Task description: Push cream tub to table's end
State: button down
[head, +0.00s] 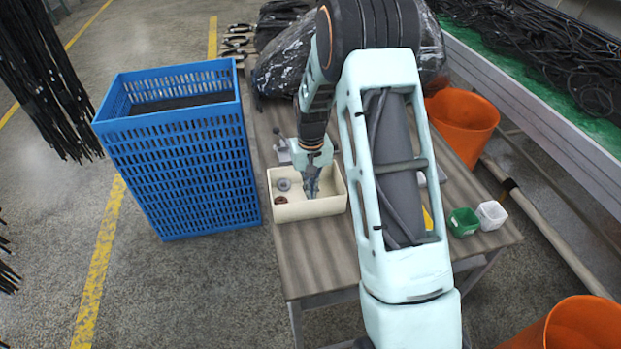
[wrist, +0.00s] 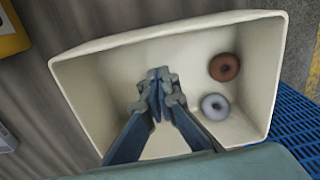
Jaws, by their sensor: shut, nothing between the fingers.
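The cream tub (head: 309,211) stands on the table (head: 315,260), near the table's left edge beside the blue crate. In the wrist view the tub (wrist: 91,119) fills most of the picture, its open top facing the camera. A brown ring (wrist: 224,67) and a grey ring (wrist: 215,107) lie inside it. My gripper (head: 311,192) is shut and empty, pointing down into the tub. In the wrist view the closed fingertips (wrist: 158,82) are over the middle of the tub; whether they touch its floor or wall I cannot tell. My arm hides part of the table.
A tall blue crate (head: 180,150) stands close to the tub's left. A green cup (head: 463,222) and a white cup (head: 491,215) stand at the table's right edge. Black bagged goods lie at the back. The near table top is bare; orange buckets (head: 462,120) stand at right.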

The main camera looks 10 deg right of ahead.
aim_at(315, 205)
jog(key=shift+s+f, duration=0.3)
jog(key=shift+f, duration=0.3)
jog(key=shift+s, duration=1.7)
jog(key=shift+s, duration=0.1)
